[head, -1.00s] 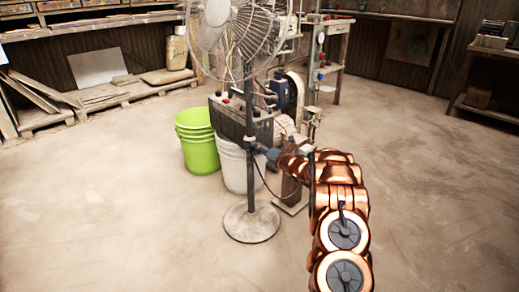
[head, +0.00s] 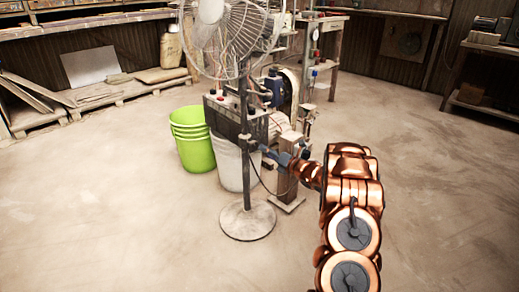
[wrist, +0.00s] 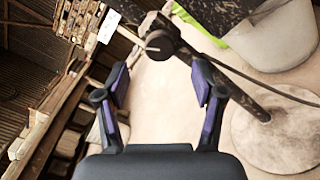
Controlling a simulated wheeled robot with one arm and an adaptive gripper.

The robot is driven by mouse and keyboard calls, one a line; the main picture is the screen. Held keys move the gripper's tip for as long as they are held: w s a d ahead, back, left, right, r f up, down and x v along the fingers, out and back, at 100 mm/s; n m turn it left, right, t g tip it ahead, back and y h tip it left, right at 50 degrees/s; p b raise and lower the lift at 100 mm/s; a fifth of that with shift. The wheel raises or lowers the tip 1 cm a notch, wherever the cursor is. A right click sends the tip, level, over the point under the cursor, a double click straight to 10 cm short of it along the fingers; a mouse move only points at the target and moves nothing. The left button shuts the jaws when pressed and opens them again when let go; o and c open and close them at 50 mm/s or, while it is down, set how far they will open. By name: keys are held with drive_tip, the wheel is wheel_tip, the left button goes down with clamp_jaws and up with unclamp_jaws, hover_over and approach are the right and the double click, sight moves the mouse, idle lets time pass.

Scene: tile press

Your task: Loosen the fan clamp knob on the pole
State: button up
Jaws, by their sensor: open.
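The fan (head: 222,35) stands on a thin dark pole (head: 246,178) with a round base (head: 247,220). In the wrist view the pole (wrist: 240,95) runs diagonally down to its base (wrist: 275,135). The dark clamp knob (wrist: 161,41), with a thin pale bar sticking out, sits on the pole ahead of my gripper (wrist: 161,88). My gripper's two purple-sided fingers are spread, with bare floor between them and the knob just beyond their tips. In the head view my gripper (head: 271,154) is right of the pole; its fingers are small there and the knob is hard to make out.
A green bucket stack (head: 193,145) and a white bucket (head: 228,165) stand close behind the pole. A dark cable (wrist: 265,86) hangs near the pole. Machinery (head: 285,95) stands behind. The floor in front and at left is clear.

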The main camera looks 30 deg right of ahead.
drive_tip(key=v, duration=0.4)
drive_tip(key=shift+s, duration=0.25)
drive_tip(key=shift+r, duration=0.1)
wheel_tip(320, 180, up, 16)
drive_tip(key=w+a+m+g+h+p, duration=0.1)
drive_tip(key=w+m+g+h+p, duration=0.15)
drive_tip(key=m+h+p, duration=0.65)
drive_tip(key=s+a+r+m+g+p, duration=0.3)
drive_tip(key=s+r+p, duration=0.1)
drive_tip(key=r+p, duration=0.25)
drive_tip(key=s+a+r+m+g+p, duration=0.2)
drive_tip(key=s+a+r+m+p, duration=0.1)
drive_tip(key=r+p, duration=0.3)
drive_tip(key=s+a+r+m+g+y+p, duration=0.1)
drive_tip(key=s+a+r+m+g+p, duration=0.3)
drive_tip(key=s, duration=1)
drive_tip(key=s+a+r+m+g+y+p, duration=0.2)
drive_tip(key=s+a+r+m+g+p, duration=0.2)
drive_tip(key=s+a+r+p, duration=0.6)
drive_tip(key=s+a+r+m+g+y+p, duration=0.2)
drive_tip(key=s+a+r+m+g+p, duration=0.2)
drive_tip(key=s+a, duration=1.1)
drive_tip(key=s+r+m+p, duration=0.1)
drive_tip(key=s+r+p, duration=0.2)
drive_tip(key=s+r, duration=0.1)
drive_tip(key=shift+s+r+m+p, duration=0.2)
drive_tip(key=shift+s+m+p, duration=0.1)
drive_tip(key=shift+s, duration=0.2)
